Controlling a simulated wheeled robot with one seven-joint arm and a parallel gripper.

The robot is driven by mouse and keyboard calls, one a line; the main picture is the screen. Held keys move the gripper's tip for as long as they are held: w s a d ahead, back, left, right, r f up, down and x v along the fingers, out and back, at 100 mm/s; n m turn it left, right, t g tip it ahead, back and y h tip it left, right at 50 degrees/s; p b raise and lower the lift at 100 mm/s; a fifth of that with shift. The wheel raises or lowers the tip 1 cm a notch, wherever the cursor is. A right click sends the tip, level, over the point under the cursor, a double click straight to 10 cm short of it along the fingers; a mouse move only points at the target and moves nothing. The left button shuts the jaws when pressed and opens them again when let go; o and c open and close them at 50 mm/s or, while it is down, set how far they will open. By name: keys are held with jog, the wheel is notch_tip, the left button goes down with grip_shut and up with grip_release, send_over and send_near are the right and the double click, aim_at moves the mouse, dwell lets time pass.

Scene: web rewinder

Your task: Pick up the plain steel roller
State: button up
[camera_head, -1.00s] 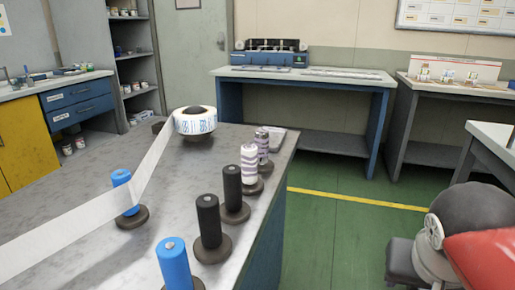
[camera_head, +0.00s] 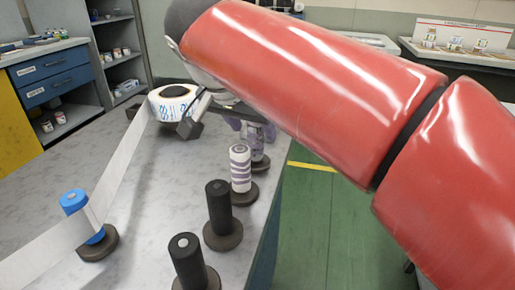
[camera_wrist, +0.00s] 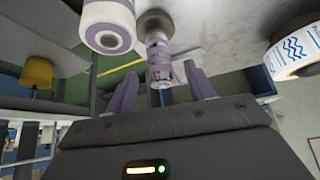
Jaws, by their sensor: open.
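Black rollers (camera_head: 219,203) (camera_head: 187,262) and a blue roller (camera_head: 75,203) stand on the grey bench (camera_head: 150,225). A white web runs from the blue roller to a printed roll (camera_head: 172,103) near my gripper. My red arm covers the upper right.

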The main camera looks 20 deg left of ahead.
aim_at(260, 163)
jog(key=x, duration=0.3)
jog(key=shift+w+f, duration=0.15)
jog(key=shift+f, duration=0.1)
grip_shut()
dwell(1.1)
jog(key=shift+r, duration=0.25)
